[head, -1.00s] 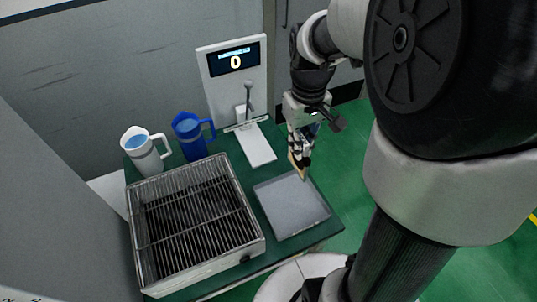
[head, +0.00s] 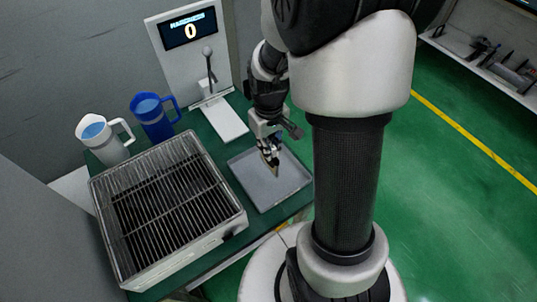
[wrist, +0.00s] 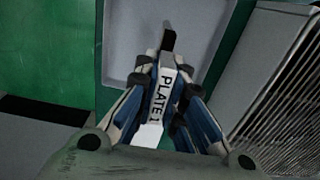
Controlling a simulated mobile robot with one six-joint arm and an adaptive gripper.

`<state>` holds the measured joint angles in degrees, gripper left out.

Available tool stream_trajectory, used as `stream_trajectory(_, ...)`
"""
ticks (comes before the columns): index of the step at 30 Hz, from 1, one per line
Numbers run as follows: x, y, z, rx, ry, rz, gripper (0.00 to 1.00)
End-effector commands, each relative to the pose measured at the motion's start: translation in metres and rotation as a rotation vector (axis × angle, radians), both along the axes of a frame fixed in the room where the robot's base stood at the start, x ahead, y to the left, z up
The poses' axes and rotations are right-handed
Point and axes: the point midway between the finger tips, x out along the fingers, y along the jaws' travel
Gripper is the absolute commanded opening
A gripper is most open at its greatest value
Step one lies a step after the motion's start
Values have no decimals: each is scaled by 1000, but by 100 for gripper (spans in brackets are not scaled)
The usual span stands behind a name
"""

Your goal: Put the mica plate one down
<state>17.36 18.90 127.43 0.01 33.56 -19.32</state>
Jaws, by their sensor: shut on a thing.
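The plate is over the grey shallow tray (head: 293,181) on the green table. Whether its lower edge touches the tray floor, I cannot tell.
A metal box with a wire grate (head: 165,215) stands left of the tray. Behind are a white jug (head: 103,143), a blue jug (head: 153,120) and a device with a display reading 0 (head: 188,30). The tray looks otherwise empty.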

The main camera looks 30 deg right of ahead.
Motion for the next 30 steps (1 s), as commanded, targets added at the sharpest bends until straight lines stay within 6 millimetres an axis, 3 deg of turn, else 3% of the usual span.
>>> stream_trajectory(6, -1, 0, -35, 1, 3, 0, 0)
stream_trajectory(21, -1, 0, -42, 1, 2, 0, 0)
stream_trajectory(22, -1, 0, -42, 1, 2, 0, 10)
stream_trajectory(30, -1, 0, -41, 1, 2, 0, 28)
